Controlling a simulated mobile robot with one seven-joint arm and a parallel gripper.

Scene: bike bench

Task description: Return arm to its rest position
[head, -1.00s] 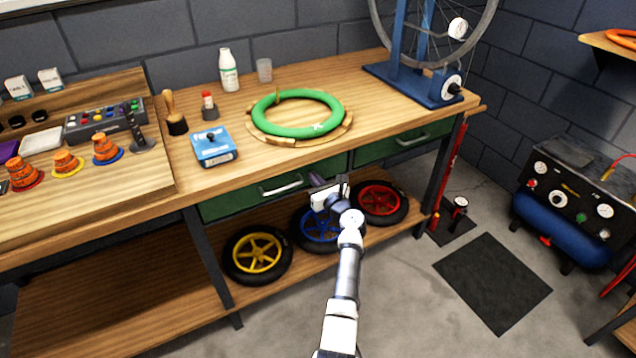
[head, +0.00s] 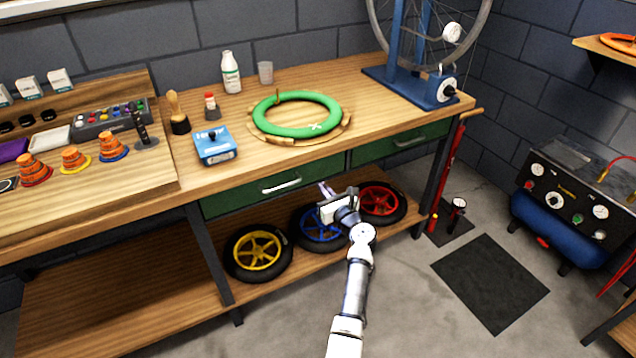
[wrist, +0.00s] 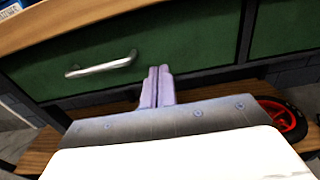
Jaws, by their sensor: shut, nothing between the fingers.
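My gripper (head: 325,190) is in front of the bench, just below the green drawer fronts and above the lower shelf. Its fingers also show in the wrist view (wrist: 158,88), pressed together with nothing between them. They point toward the bench. In the head view my arm reaches up from the bottom of the picture, and the gripper hides part of the blue wheel.
A green drawer (head: 275,187) with a metal handle is close ahead. Yellow (head: 258,252), blue (head: 318,228) and red (head: 379,203) wheels lie on the lower shelf (head: 130,290). A green tube ring (head: 297,134) lies on the bench top.

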